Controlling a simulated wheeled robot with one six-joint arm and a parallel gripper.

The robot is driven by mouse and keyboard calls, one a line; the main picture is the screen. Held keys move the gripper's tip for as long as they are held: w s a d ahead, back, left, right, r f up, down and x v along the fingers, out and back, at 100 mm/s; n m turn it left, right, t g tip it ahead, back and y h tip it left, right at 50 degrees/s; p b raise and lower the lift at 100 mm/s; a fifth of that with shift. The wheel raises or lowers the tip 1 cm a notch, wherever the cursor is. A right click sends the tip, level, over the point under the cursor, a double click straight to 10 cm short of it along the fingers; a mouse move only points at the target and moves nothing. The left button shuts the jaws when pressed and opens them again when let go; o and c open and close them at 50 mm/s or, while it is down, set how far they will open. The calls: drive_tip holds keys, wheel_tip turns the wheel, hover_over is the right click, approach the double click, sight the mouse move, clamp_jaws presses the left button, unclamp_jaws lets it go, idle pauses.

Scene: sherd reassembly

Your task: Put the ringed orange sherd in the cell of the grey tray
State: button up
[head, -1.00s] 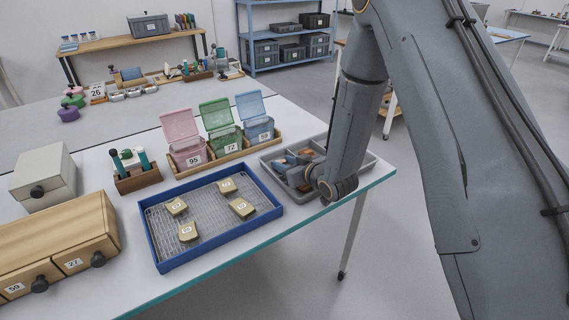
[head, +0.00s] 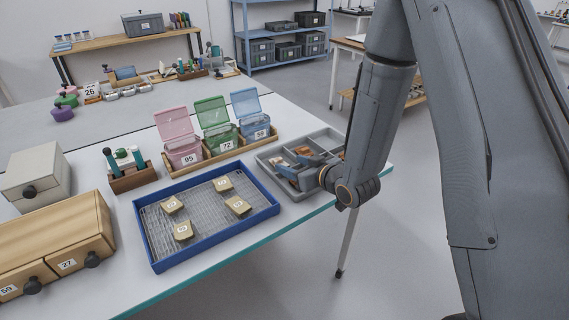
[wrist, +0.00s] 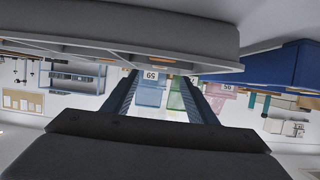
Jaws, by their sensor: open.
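The grey tray (head: 267,164) stands at the right end of the table, split into cells. Orange-brown sherds (head: 303,149) lie in its cells; I cannot make out a ring on any of them. My gripper (head: 304,168) is low at the tray's near side, and my wrist hides part of the tray. In the wrist view my open gripper (wrist: 161,78) has its two fingers apart with nothing seen between them. That view is upside down, with the grey tray's wall (wrist: 200,42) close along the top and slivers of orange (wrist: 160,60) at it.
A blue tray (head: 160,263) with a wire mesh and several tan numbered pieces stands left of the grey tray. Behind are pink (head: 181,150), green (head: 221,135) and blue (head: 254,127) lidded boxes in a wooden rack. The table's teal front edge (head: 230,247) runs close by.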

drive_tip(key=shift+v, duration=2.45)
